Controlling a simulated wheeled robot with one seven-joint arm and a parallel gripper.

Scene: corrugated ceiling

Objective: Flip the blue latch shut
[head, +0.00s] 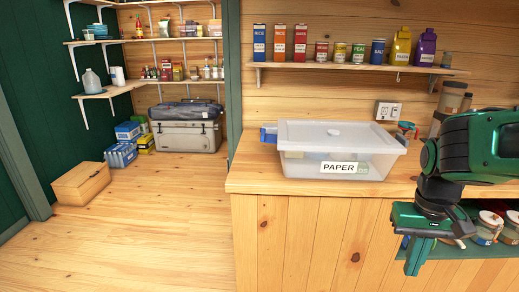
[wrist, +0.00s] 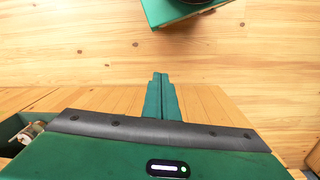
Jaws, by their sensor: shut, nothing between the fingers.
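A clear plastic box (head: 345,168) with a "PAPER" label stands on the wooden counter, its translucent lid (head: 340,132) on top. The blue latch (head: 268,134) is at the box's left end and juts outward to the left near lid height; it looks swung away from the lid. My gripper (head: 413,272) is shut and empty, pointing down in front of the counter, to the right of and below the box. In the wrist view its fingers (wrist: 160,76) are together over the wooden floor. The box and latch are not in the wrist view.
The counter top (head: 245,178) has bare wood around the box. A shelf (head: 350,67) of cartons and bottles hangs above it. Jars (head: 488,229) sit in an open shelf at right, beside my arm. The floor at left is mostly clear.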

